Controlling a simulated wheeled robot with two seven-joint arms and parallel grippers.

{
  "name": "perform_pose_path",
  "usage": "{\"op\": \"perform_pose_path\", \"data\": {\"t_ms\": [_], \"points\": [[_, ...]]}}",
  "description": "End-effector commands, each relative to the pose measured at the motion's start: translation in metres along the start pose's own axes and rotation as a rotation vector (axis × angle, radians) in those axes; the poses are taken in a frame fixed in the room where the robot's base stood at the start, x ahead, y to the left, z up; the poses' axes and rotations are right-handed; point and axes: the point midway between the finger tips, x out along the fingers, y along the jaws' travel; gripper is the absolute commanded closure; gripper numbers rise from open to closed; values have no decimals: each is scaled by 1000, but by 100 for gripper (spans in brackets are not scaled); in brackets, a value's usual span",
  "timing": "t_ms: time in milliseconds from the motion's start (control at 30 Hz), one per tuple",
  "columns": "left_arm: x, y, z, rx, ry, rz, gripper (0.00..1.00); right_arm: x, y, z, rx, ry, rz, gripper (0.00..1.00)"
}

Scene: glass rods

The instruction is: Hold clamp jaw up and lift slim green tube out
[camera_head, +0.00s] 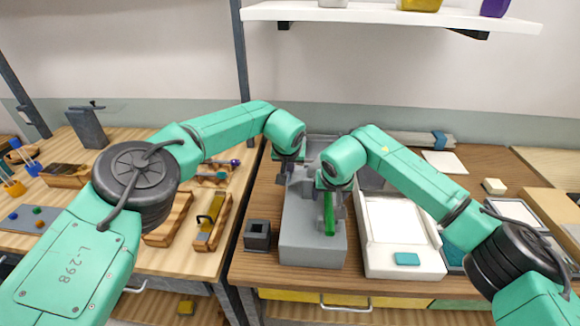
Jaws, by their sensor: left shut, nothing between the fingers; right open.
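The slim green tube (329,214) stands upright at the front part of the grey clamp fixture (312,249). My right gripper (331,205) is above and around the tube's upper part, with its fingers apart; the tube's top is hidden by the gripper. I cannot tell whether a finger touches the tube. My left gripper (287,175) is shut and empty, pointing down at the back left of the fixture. The clamp jaw is mostly hidden behind my grippers, so I cannot tell whether the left fingers touch it or whether it is raised.
A dark square holder (257,235) stands left of the fixture. A white tray (371,265) with a teal pad (407,259) lies close on the right. A white shelf (390,13) hangs above.

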Motion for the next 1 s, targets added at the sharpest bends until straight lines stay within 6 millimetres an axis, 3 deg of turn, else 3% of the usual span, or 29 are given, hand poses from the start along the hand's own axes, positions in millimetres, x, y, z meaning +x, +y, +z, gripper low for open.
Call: {"op": "perform_pose_path", "data": {"t_ms": [500,1000], "points": [[1,0,2,1,-5,0,100,23,0,11,1,-1,1,25],[1,0,2,1,-5,-1,100,24,0,11,0,1,0,25]]}}
